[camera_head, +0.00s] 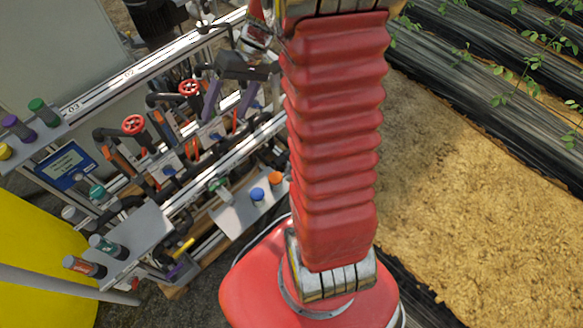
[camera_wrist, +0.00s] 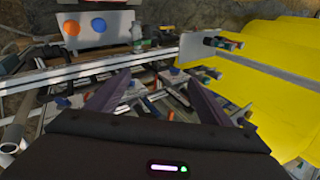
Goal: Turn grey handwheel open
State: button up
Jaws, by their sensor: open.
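I cannot pick out a grey handwheel in either view; it may be hidden behind my gripper or among the crowded pipes. Two red handwheels (camera_head: 133,124) (camera_head: 189,87) stand on the dark pipework of the skid in the head view. My gripper (camera_head: 226,112) hangs over the pipework, right of the nearer-to-centre red wheel. Its dark body and two purple fingers point down at the skid. In the wrist view the fingers (camera_wrist: 158,76) are spread apart with nothing held between them. Pipes and fittings show below and between them, partly hidden by the gripper body.
Silver rails (camera_head: 150,62) cross the skid. A grey plate with blue and orange caps (camera_wrist: 98,29) and a blue-framed display (camera_head: 68,166) are nearby. A yellow tank (camera_head: 40,245) stands at lower left. Straw-covered ground (camera_head: 480,190) lies open at right.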

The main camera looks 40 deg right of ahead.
jog(key=s+a+r+t+h, duration=0.2)
jog(key=s+a+r+h, duration=0.1)
jog(key=s+a+r, duration=0.2)
jog(key=s+a+r+n+t+h, duration=0.1)
jog(key=s+a+r+t+h, duration=0.1)
jog(key=s+a+r, duration=0.3)
jog(key=s+r+h, duration=0.1)
jog(key=s+r, duration=0.2)
jog(key=s, duration=0.1)
jog(key=shift+s+a+r+n, duration=0.25)
jog(key=shift+s+r+n, duration=0.05)
jog(key=shift+s+r, duration=0.1)
jog(key=shift+c, duration=0.7)
